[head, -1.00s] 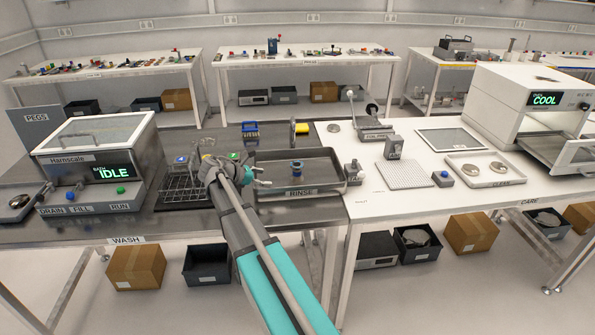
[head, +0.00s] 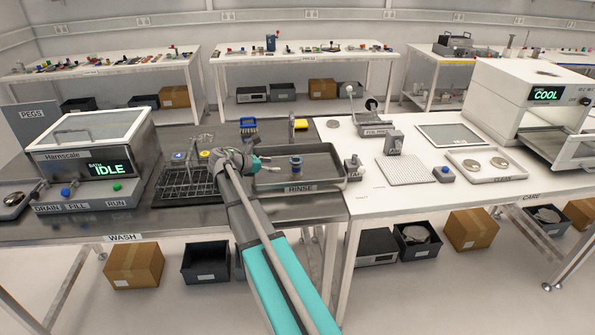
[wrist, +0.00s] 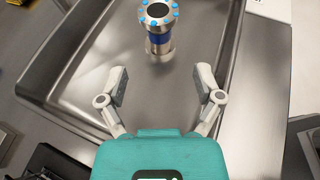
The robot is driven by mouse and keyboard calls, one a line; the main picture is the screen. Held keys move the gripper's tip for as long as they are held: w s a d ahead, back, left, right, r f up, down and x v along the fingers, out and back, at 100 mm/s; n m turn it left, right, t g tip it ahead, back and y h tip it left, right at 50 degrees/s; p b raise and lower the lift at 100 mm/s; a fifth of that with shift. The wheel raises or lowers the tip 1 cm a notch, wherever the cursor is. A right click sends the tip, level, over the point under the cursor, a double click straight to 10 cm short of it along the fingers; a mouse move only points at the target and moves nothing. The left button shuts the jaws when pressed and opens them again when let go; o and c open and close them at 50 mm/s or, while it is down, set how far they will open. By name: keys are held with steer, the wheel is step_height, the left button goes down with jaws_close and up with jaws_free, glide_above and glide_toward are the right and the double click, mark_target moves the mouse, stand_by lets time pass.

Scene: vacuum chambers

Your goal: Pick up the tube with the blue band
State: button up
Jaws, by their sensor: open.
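The tube with the blue band (wrist: 159,44) stands in the metal rinse tray (wrist: 66,87). In the wrist view it is a short silver piece with a dark opening, blue dots round its top flange and a blue band below. In the head view the tube (head: 296,166) is small, in the middle of the rinse tray (head: 325,178). My gripper (wrist: 160,88) is open and empty, its two fingers apart. The tube is ahead of the fingertips, roughly centred between them, not touching. In the head view my gripper (head: 254,163) is over the left end of the tray.
A wire rack (head: 182,188) stands left of my gripper, beside the bath unit (head: 95,160) reading IDLE. A blue basket (head: 249,128) and a yellow item (head: 299,125) lie behind the tray. A small white-and-grey device (head: 354,167) stands close to the tray's right end.

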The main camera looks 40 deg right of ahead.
mark_target(296, 165)
steer(key=shift+b+x, duration=0.75)
steer(key=shift+x, duration=1.95)
steer(key=shift+b+x, duration=0.85)
steer(key=shift+x, duration=1.7)
steer(key=shift+w+r, duration=0.1)
steer(key=shift+r, duration=0.05)
jaws_close()
